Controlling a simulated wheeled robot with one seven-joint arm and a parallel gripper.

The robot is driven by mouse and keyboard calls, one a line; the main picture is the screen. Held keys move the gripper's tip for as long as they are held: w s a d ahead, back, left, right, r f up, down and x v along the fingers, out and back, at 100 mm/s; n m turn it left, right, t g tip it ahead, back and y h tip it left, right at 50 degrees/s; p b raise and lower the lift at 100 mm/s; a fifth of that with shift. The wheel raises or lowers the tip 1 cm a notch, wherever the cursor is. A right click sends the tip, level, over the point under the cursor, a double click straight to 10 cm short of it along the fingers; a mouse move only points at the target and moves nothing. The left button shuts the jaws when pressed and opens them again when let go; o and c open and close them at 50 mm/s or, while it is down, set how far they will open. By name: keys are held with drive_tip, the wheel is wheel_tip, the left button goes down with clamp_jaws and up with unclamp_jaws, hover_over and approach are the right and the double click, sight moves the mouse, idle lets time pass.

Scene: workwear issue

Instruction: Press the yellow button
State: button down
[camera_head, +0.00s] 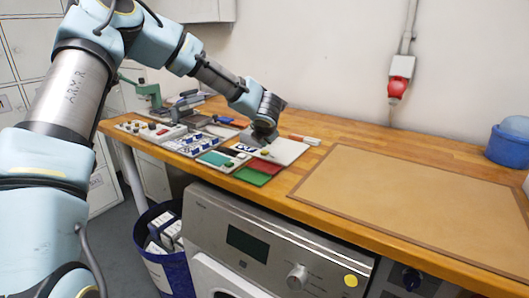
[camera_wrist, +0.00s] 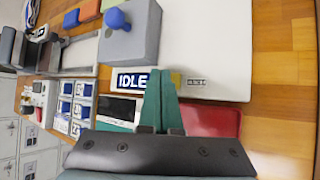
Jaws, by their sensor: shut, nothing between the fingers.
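A small yellow button (camera_head: 264,152) shows on the white board (camera_head: 284,152) on the wooden bench, just below my gripper in the head view. My gripper (camera_wrist: 160,74) is shut and empty; its two teal fingers lie together and point at the board beside the blue IDLE label (camera_wrist: 131,80). In the wrist view the fingers cover most of the spot right of that label; only a yellowish sliver shows beside the tips. Whether the fingertips touch the button, I cannot tell.
A grey box with a blue knob (camera_wrist: 117,19) stands beyond the fingertips. A red panel (camera_head: 259,166) and a green panel (camera_head: 252,177) lie at the bench's front edge. Blue-and-white trays (camera_head: 192,144) are to the left. A brown mat (camera_head: 410,205) lies bare on the right.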

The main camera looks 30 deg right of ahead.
sight(264, 152)
drive_tip(key=shift+f, duration=0.15)
drive_tip(key=shift+f+b, duration=0.3)
drive_tip(key=shift+f+b, duration=0.35)
drive_tip(key=shift+f, duration=0.1)
idle(0.7)
idle(0.3)
drive_tip(key=shift+r+p, duration=0.8)
drive_tip(key=shift+r, duration=0.1)
drive_tip(key=shift+r, duration=0.1)
wheel_tip(264, 152, up, 5)
drive_tip(key=p, duration=0.4)
idle(0.5)
